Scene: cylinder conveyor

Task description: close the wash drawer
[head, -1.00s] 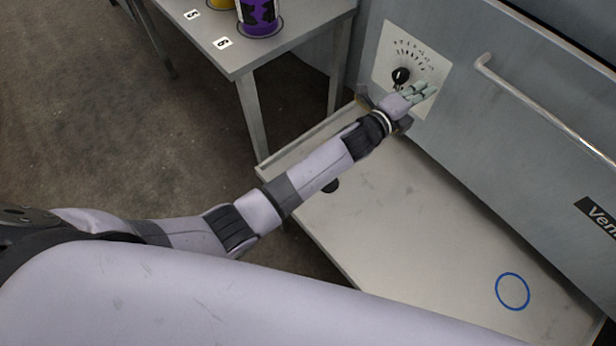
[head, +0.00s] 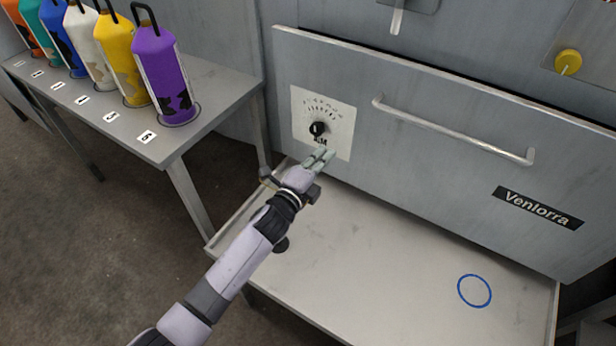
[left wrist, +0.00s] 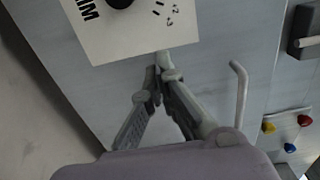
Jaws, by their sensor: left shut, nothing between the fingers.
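A grey front panel (head: 400,175) bears a long bar handle (head: 455,130), a white dial plate (head: 340,140) with a black knob (head: 318,129), and a "Venlorra" label. Its top edge looks set forward of the machine behind; I cannot tell how far. My left gripper (head: 322,158) is shut and empty, its fingertips by the lower edge of the dial plate, left of the handle. In the left wrist view the shut fingertips (left wrist: 162,72) are close to the panel (left wrist: 210,80) just below the plate (left wrist: 130,30); contact is unclear. The handle (left wrist: 240,95) is to their right. My right gripper is out of view.
A pale tray (head: 400,280) with a blue ring (head: 474,291) spreads below the panel. At left, a grey table (head: 215,95) holds several coloured bottles, with a purple bottle (head: 163,75) nearest. A yellow knob (head: 568,62) is at upper right.

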